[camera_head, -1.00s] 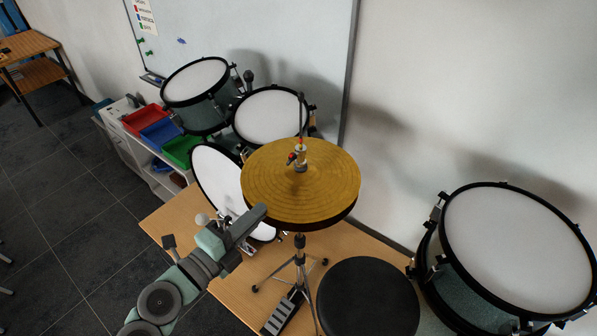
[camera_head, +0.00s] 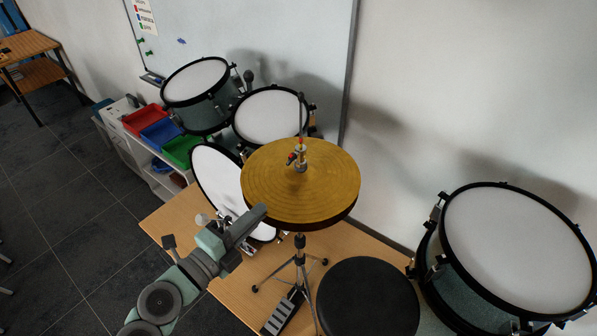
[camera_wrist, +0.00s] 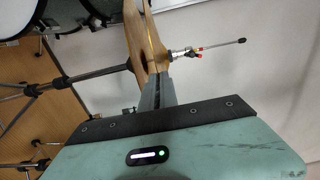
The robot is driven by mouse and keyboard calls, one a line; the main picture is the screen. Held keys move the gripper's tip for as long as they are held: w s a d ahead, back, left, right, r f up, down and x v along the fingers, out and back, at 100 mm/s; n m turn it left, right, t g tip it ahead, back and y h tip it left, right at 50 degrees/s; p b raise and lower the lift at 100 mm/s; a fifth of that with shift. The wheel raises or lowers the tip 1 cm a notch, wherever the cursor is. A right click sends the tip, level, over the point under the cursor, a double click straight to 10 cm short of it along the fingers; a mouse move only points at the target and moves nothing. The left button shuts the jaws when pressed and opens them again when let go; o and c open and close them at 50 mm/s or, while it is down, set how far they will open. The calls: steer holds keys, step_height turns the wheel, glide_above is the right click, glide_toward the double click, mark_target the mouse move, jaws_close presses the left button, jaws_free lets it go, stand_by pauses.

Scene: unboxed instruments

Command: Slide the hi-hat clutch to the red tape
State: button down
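The hi-hat's gold cymbals (camera_head: 285,190) sit level on a stand. The clutch (camera_head: 300,158) is on the rod just above the top cymbal and has a side screw; it also shows in the wrist view (camera_wrist: 184,54). Small red marks (camera_wrist: 199,48) show by the clutch and rod; which one is the tape is too small to tell. The bare rod sticks out beyond.
A white-headed drum stands upright behind the gripper (camera_head: 218,175). A black round seat (camera_head: 368,297) and a large drum (camera_head: 520,245) are at right. Two toms are behind. The wooden platform (camera_head: 232,290) has bare room left of the stand.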

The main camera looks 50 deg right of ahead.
steer(key=shift+r, duration=0.15)
stand_by(0.5)
steer(key=shift+r+p, duration=0.7)
steer(key=shift+r, duration=0.3)
steer(key=c, duration=1.7)
jaws_free()
steer(key=shift+f, duration=0.1)
steer(key=shift+s+a+b, duration=0.2)
steer(key=shift+a+b, duration=0.1)
steer(key=shift+a, duration=4.7)
